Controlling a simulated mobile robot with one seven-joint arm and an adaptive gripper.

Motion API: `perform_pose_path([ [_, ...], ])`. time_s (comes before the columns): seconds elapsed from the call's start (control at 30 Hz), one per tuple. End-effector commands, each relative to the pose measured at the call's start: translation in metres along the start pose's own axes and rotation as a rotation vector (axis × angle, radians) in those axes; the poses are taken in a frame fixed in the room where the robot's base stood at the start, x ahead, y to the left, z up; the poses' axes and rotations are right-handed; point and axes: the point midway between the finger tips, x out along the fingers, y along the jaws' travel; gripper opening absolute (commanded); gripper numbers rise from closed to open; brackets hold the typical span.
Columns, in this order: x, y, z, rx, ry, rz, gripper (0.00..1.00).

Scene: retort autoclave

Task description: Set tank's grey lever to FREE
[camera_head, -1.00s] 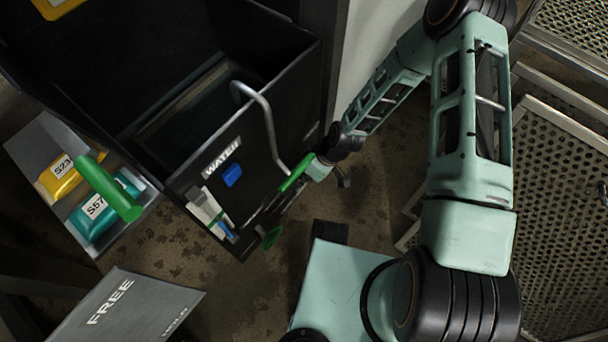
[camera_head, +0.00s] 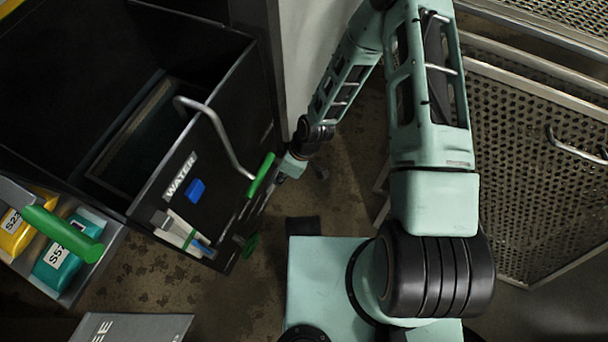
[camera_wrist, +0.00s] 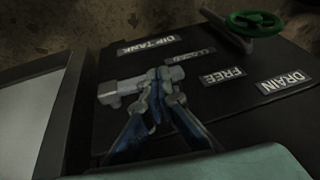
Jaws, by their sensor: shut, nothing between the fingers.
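The dark tank (camera_head: 222,165) stands left of centre in the head view. The wrist view shows its panel with a DIP TANK label (camera_wrist: 146,46), a FREE label (camera_wrist: 223,77), a DRAIN label (camera_wrist: 283,82) and a partly covered label between them. The grey lever (camera_wrist: 128,90) lies roughly level below the DIP TANK label, its right part behind my fingers. My gripper (camera_wrist: 165,88) is shut and empty, its tips over or against the lever; contact cannot be told. In the head view the lever is not clear.
A green wheel (camera_wrist: 255,22) is on the panel near DRAIN. A bent grey rod with a green grip (camera_head: 261,175) rises at the tank's side. A tray of labelled packs (camera_head: 66,262) is at left. Perforated metal baskets (camera_head: 530,150) stand at right.

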Motion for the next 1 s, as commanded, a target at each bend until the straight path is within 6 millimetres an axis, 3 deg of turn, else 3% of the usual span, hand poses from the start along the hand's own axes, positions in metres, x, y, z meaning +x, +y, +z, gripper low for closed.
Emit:
perform_pose_path([
  [0.2, -0.016, 0.019, 0.037, 0.005, 0.001, 0.001, 0.0],
  [0.4, -0.027, 0.03, 0.062, 0.003, 0.001, 0.001, 0.0],
  [0.6, -0.032, 0.036, 0.074, -0.001, 0.001, 0.0, 0.0],
  [0.9, -0.033, 0.037, 0.076, 0.0, -0.001, 0.002, 0.0],
  [1.0, -0.043, 0.049, 0.08, 0.021, -0.021, 0.026, 0.0],
])
